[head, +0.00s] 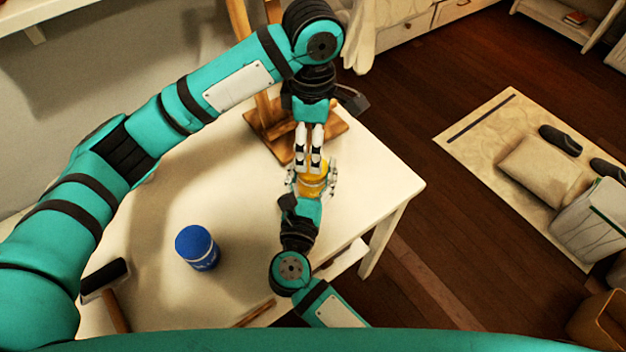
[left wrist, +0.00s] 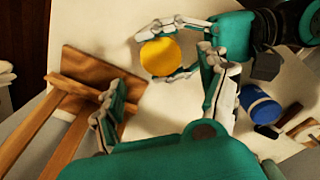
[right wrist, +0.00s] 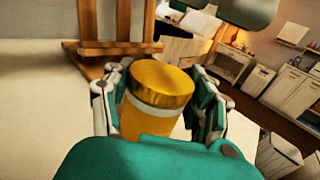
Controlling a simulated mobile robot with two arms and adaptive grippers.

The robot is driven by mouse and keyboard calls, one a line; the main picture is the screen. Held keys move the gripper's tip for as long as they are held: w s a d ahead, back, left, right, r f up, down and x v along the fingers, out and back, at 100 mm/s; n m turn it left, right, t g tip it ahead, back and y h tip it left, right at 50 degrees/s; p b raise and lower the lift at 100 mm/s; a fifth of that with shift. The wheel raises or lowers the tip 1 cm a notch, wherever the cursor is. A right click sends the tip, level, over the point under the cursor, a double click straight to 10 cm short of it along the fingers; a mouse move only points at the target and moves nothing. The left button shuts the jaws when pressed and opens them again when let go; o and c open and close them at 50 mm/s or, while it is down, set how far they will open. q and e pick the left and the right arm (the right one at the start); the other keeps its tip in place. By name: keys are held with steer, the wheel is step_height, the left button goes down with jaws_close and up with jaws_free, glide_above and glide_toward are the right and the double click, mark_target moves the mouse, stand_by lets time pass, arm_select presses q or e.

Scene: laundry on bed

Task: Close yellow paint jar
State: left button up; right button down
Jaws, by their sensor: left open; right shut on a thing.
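The yellow paint jar (head: 313,184) stands upright near the table's far right part, between the fingers of my right gripper (head: 312,192). In the right wrist view the jar (right wrist: 148,122) has a gold-yellow lid (right wrist: 162,82) sitting on its top; I cannot tell whether it is tight. My right gripper is shut on the jar's sides. My left gripper (head: 309,150) points down just beside and above the jar's top in the head view. In the left wrist view its fingers are spread and empty, with the round lid (left wrist: 160,57) beyond them, apart from both fingers.
A blue jar (head: 197,248) stands on the white table (head: 150,240), left of my right arm. The wooden easel base (head: 265,135) stands close behind the yellow jar. The table's right edge is near.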

arm_select(q)
steer(key=shift+f, duration=3.15)
steer(key=c, duration=1.2)
steer(key=o, duration=1.2)
steer(key=shift+o, duration=0.2)
steer(key=shift+r, duration=2.3)
steer(key=shift+c, duration=0.2)
